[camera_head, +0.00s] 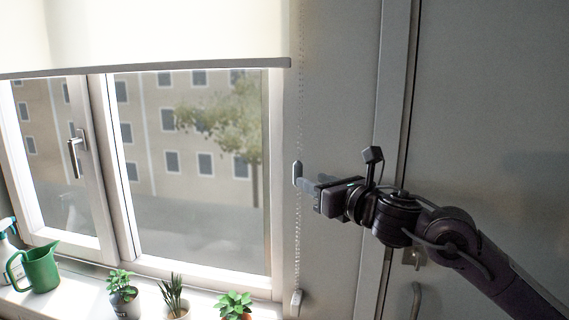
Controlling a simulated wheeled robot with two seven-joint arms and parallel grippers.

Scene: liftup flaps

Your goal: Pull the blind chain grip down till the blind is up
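The cream blind (150,30) hangs over the upper part of the window, and its grey bottom bar (150,68) is well above the sill. The beaded chain (299,240) runs down the wall right of the window. A small grey chain grip (297,172) is on it at about mid-height. My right gripper (305,186) reaches in from the right, with its fingertips at the grip. The fingers overlap in this view, so I cannot tell whether they are closed around the grip or only beside it. My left gripper is out of view.
A small holder (296,299) is at the chain's lower end. The sill (70,300) carries a green watering can (41,268), a spray bottle (8,240) and potted plants (122,290). A grey door (490,120) with a handle (416,300) is at the right.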

